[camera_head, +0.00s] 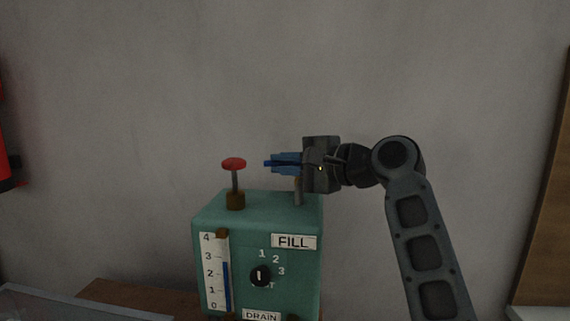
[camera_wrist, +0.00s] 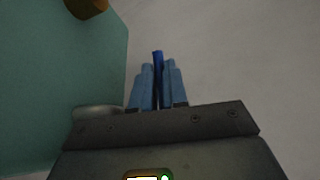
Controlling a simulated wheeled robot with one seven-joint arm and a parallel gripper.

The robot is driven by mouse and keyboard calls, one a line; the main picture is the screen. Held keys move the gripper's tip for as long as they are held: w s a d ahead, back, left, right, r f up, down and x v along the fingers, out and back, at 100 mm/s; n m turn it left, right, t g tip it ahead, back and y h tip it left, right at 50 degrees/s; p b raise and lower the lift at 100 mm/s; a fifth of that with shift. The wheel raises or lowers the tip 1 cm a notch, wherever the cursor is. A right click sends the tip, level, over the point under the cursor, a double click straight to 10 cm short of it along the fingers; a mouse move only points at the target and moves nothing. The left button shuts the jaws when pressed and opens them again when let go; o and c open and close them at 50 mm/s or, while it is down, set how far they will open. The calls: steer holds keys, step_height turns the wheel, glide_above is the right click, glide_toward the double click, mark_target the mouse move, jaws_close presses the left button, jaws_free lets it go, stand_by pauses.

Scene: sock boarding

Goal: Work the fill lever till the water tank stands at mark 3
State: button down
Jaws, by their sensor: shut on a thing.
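The water tank (camera_head: 210,215) is a teal box with a white gauge strip at its front left. The gauge's blue column (camera_head: 226,287) tops out a little below mark 3. A FILL label (camera_head: 293,242) is on the upper right front. My gripper (camera_head: 283,163) is above the tank's right top, pointing left. Its light-blue fingers are shut on a dark-blue bar, seemingly the fill lever (camera_wrist: 157,75), whose end sticks out past the fingertips. A short post (camera_head: 299,191) rises from the tank top below my gripper; its upper part is hidden.
A red knob (camera_head: 234,163) on a post stands on the tank's left top, close to the bar's end. A black dial (camera_head: 260,275) is on the front, above a DRAIN label (camera_head: 261,316). A grey wall is behind; the space above is clear.

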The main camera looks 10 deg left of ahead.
steer(key=shift+w+a+r+m+t+h+p, duration=0.15)
steer(key=shift+m+t+p, duration=0.1)
steer(key=shift+p, duration=0.35)
steer(key=shift+s+r+m+t+h+p, duration=0.15)
steer(key=shift+t+p, duration=0.1)
steer(key=shift+p, duration=0.3)
steer(key=shift+w+f+m+t+h+p, duration=0.2)
steer(key=shift+m+t+h+p, duration=0.3)
steer(key=shift+p, duration=0.45)
steer(key=shift+w+t+p, duration=0.15)
steer(key=shift+t+p, duration=0.15)
steer(key=shift+p, duration=0.05)
steer(key=shift+f+m, duration=0.1)
steer(key=shift+m, duration=0.2)
steer(key=c, duration=1.4)
jaws_free()
